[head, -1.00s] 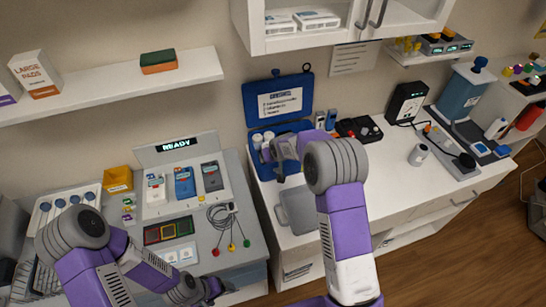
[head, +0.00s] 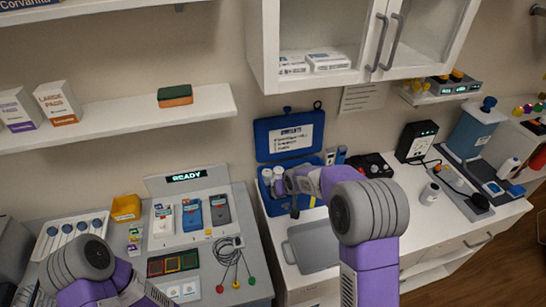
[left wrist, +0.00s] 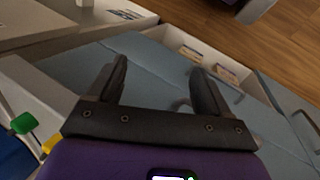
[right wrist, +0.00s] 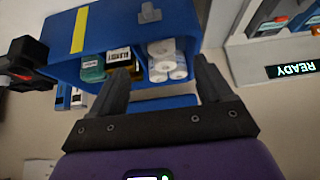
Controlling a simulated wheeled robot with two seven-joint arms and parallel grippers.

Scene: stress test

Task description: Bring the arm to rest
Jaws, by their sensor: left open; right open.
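My right arm reaches across to the open blue case (head: 289,136) on the right-hand counter. Its gripper (head: 293,200) is at the case's front, partly hidden by my arm. In the right wrist view the right gripper (right wrist: 162,68) is open with nothing between its fingers. The blue case (right wrist: 115,35) is beyond its fingertips there, with white rolls (right wrist: 166,58) and small boxes inside. My left arm is low at the left of the head view, with its gripper cut off. In the left wrist view the left gripper (left wrist: 158,68) is open and empty, before blue-grey cabinet fronts (left wrist: 150,85).
A grey tray (head: 314,247) lies in front of the case. On the left counter are a READY-panel station (head: 186,178), a yellow bin (head: 126,207) and cables with coloured ends (head: 230,262). A shelf (head: 120,124) and wall cabinet (head: 330,75) are above. Wooden floor (head: 510,262) shows at right.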

